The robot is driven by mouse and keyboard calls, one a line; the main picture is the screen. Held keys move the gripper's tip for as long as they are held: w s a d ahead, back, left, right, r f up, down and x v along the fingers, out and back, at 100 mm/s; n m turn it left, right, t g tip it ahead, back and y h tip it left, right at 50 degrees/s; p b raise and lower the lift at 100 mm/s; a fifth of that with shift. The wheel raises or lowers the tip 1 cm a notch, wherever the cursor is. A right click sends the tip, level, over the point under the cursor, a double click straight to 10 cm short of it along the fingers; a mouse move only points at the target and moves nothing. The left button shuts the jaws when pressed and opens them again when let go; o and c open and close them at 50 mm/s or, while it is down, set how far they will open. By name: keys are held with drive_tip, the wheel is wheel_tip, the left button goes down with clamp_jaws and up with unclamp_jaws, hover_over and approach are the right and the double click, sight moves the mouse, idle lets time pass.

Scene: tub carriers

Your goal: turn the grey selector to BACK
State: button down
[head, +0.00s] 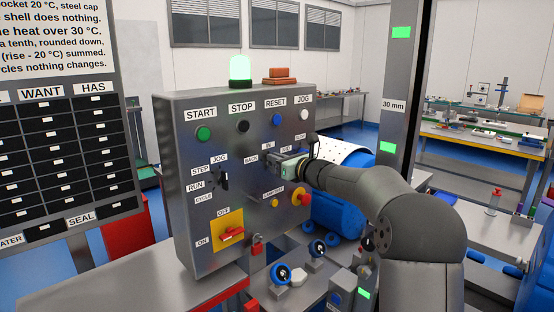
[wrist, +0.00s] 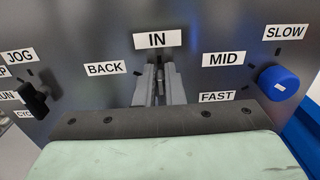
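The grey selector (wrist: 160,88) sits on the panel below the IN label (wrist: 158,40), and its narrow handle shows between my fingers in the wrist view. My gripper (wrist: 160,90) reaches the panel with its fingers close together on either side of the handle, and looks shut on it. The handle stands about upright, toward IN; its exact pointing is partly hidden by the fingers. The BACK label (wrist: 106,68) is to the left of it. In the head view my gripper (head: 278,168) covers the selector, right of the BACK label (head: 251,159).
A blue knob (wrist: 279,82) with MID, SLOW and FAST labels is close on the right. A black selector (wrist: 35,100) is on the left. The grey panel (head: 180,120) also carries push buttons, a red-yellow main switch (head: 231,235) and a red emergency knob (head: 303,198).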

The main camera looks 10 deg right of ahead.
drive_tip(key=shift+f+n+b, duration=0.1)
drive_tip(key=shift+n+b, duration=0.2)
drive_tip(key=shift+b, duration=0.25)
drive_tip(key=n+b, duration=0.1)
drive_tip(key=b, duration=0.1)
drive_tip(key=n+b, duration=0.2)
drive_tip(key=b, duration=0.1)
drive_tip(key=a+n+b, duration=0.1)
drive_tip(key=n+b, duration=0.1)
drive_tip(key=b, duration=0.1)
drive_tip(key=shift+s+f, duration=0.3)
drive_tip(key=shift+f, duration=0.1)
drive_tip(key=n+b, duration=0.4)
drive_tip(key=b, duration=0.1)
drive_tip(key=shift+s+a+f, duration=0.2)
drive_tip(key=shift+a, duration=0.1)
drive_tip(key=shift+a+n+b, duration=0.1)
drive_tip(key=shift+n+b, duration=1)
drive_tip(key=c, duration=1.5)
unclamp_jaws()
drive_tip(key=shift+s, duration=0.1)
